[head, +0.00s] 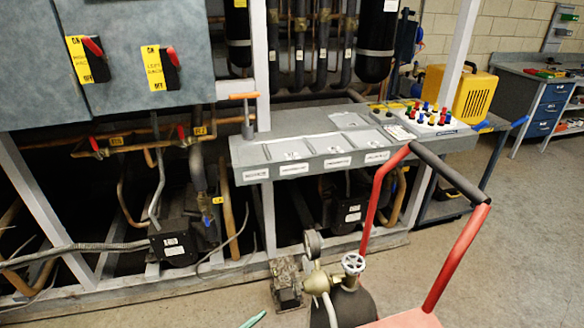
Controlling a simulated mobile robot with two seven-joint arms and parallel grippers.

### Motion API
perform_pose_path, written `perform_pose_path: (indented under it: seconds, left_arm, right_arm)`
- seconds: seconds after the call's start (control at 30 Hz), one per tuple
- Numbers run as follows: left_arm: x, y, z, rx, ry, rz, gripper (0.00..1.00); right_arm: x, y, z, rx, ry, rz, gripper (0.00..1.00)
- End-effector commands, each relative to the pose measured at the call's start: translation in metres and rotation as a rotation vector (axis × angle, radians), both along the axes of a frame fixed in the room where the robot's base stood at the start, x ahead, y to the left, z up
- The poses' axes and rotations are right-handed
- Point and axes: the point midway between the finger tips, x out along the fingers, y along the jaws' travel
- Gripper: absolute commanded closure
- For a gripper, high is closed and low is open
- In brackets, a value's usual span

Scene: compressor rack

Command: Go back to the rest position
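Neither of my grippers shows in the head view. The compressor rack (268,220) fills the left and middle, with grey frame posts, copper pipes and dark compressors low down. A grey tray shelf (262,155) with labelled compartments runs along its front. A tool with an orange handle (243,97) stands upright at the shelf's left end. Small red, blue, green and black knobs or caps (430,115) stand on a white board at its right end.
A red-framed trolley (455,258) with a dark cylinder and gauge (313,245) stands close in front. A small pump-like unit (286,283) sits on the floor beside it. A yellow case (462,93) and a blue-drawer workbench (545,105) stand right. Floor at lower right is clear.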

Motion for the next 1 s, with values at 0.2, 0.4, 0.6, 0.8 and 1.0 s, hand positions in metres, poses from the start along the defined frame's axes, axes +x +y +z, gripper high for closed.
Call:
perform_pose_path:
  seconds: [0.2, 0.4, 0.6, 0.8, 1.0]
  left_arm:
    - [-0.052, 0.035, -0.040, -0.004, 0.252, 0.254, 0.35]
    - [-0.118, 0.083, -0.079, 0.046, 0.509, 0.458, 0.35]
    - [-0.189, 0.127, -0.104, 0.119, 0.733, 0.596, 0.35]
    - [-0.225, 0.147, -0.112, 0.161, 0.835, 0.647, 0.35]
    - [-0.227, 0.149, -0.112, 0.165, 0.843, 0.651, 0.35]
  right_arm:
    - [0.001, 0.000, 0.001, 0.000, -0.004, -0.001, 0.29]
    - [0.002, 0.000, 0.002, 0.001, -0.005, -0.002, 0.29]
    - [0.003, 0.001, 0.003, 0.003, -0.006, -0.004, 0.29]
    - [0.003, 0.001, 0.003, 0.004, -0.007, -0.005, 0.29]
    - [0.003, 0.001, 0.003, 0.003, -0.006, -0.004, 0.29]
